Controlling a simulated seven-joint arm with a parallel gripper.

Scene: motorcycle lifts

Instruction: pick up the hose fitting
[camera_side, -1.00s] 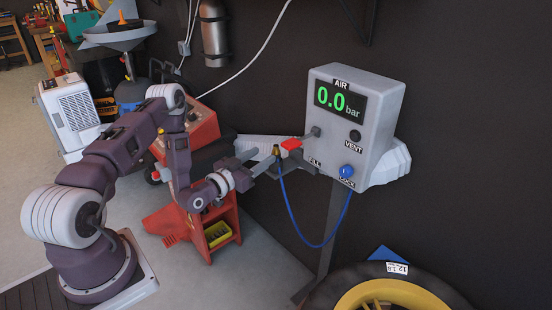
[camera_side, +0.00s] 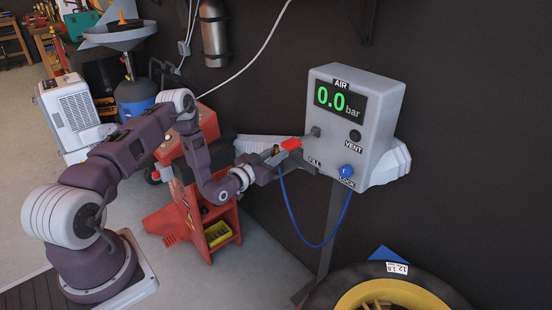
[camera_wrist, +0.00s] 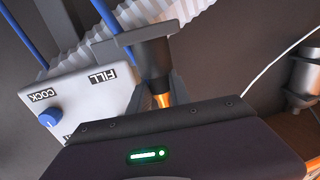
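The hose fitting (camera_wrist: 155,62) is a dark cylinder with a brass tip, seen close up in the wrist view. It stands at a grey bracket (camera_wrist: 143,30). In the side view the small fitting (camera_side: 276,150) is mostly hidden by my fingers, beside a red block (camera_side: 291,143). The blue hose (camera_side: 309,243) hangs below it in a loop. My gripper (camera_side: 270,158) is at the fitting, with one finger on each side of it in the wrist view (camera_wrist: 159,90). The fingers look spread, and I see no clear grip on the fitting.
The grey air panel (camera_side: 356,103) reads 0.0 bar and has a blue knob (camera_side: 346,171). A tyre with a yellow rim (camera_side: 390,292) is at the lower right. A red cart (camera_side: 222,222) stands below my arm. A metal cylinder (camera_side: 214,35) hangs on the wall.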

